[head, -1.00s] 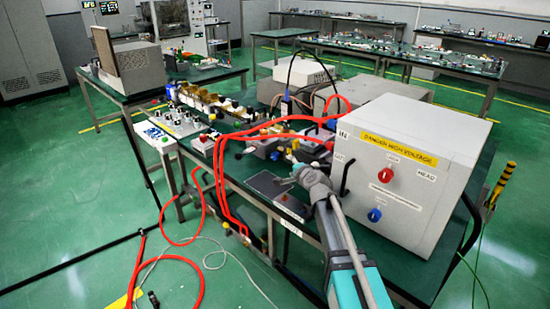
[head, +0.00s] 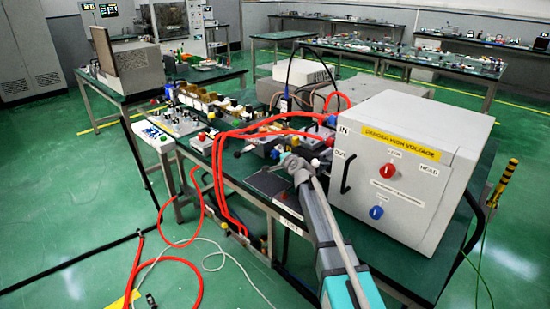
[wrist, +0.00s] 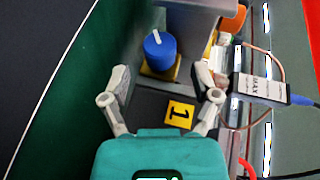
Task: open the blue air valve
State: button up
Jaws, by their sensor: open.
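The blue air valve (wrist: 160,50) shows in the wrist view as a round blue knob with a white mark on top, on a yellowish base. It stands just beyond the fingertips, roughly centred between them. My gripper (wrist: 161,78) is open and empty, its fingers apart on either side of the line to the knob. I cannot tell any contact with the knob. In the head view my gripper (head: 281,158) is over the green bench, left of the large box, and partly hides the parts behind it.
A yellow tag marked 1 (wrist: 179,114) lies on a dark plate below the fingers. A grey block (wrist: 193,18) is beside the knob. The white high-voltage box (head: 410,172) stands right of my arm. Red hoses (head: 222,165) cross the bench and hang off its front.

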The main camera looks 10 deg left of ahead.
aim_at(277, 155)
jog(key=shift+b+x, duration=0.3)
jog(key=shift+x, duration=1.45)
grip_shut()
